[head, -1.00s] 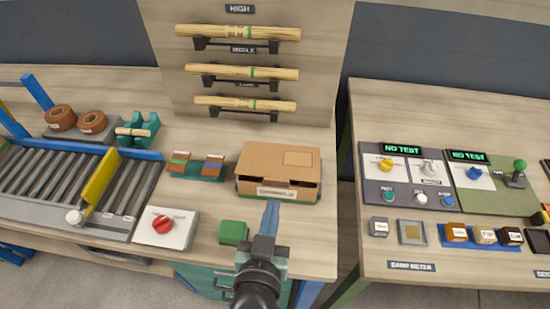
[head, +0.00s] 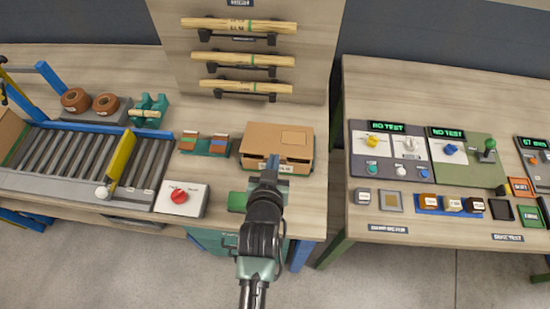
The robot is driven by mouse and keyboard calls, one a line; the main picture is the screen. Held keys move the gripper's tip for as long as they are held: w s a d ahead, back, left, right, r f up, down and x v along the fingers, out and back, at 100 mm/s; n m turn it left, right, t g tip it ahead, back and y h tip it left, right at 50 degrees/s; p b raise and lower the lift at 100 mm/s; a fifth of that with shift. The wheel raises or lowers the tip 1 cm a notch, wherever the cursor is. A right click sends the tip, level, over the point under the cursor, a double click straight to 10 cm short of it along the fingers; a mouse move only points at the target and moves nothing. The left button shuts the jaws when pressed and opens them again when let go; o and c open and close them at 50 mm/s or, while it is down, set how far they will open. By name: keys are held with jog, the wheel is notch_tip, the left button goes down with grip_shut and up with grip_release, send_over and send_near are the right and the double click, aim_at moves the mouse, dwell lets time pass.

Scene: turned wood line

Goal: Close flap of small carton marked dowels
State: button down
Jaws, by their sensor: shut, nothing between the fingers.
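The small brown carton (head: 280,138) sits on the wooden bench in the head view, right of the middle of the bench top. Its top looks flat. A dark gap shows along the front below the top edge, at both sides of my gripper. A pale label on the front is mostly hidden, so I cannot read it. My gripper (head: 271,163) is shut and empty, its fingertips over the carton's front in the picture. Whether they touch it I cannot tell. My wrist hides the lower front, and the flap's state is unclear.
A green block (head: 237,201) lies close left of my wrist. A white box with a red knob (head: 180,197) and a small rack of samples (head: 205,145) stand to the left. A roller conveyor (head: 70,160) is further left. A second table with test panels (head: 400,155) stands right, across a gap.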

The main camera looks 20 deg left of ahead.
jog(key=w+a+f+p, duration=0.1)
jog(key=w+f, duration=0.2)
jog(key=f, duration=0.3)
jog(key=shift+w, duration=0.2)
jog(key=shift+f, duration=0.1)
jog(key=f+b, duration=0.2)
jog(key=s+f+b, duration=0.1)
jog(key=f+b, duration=0.1)
jog(key=shift+d+f, duration=0.1)
jog(key=shift+d, duration=0.05)
dwell(0.6)
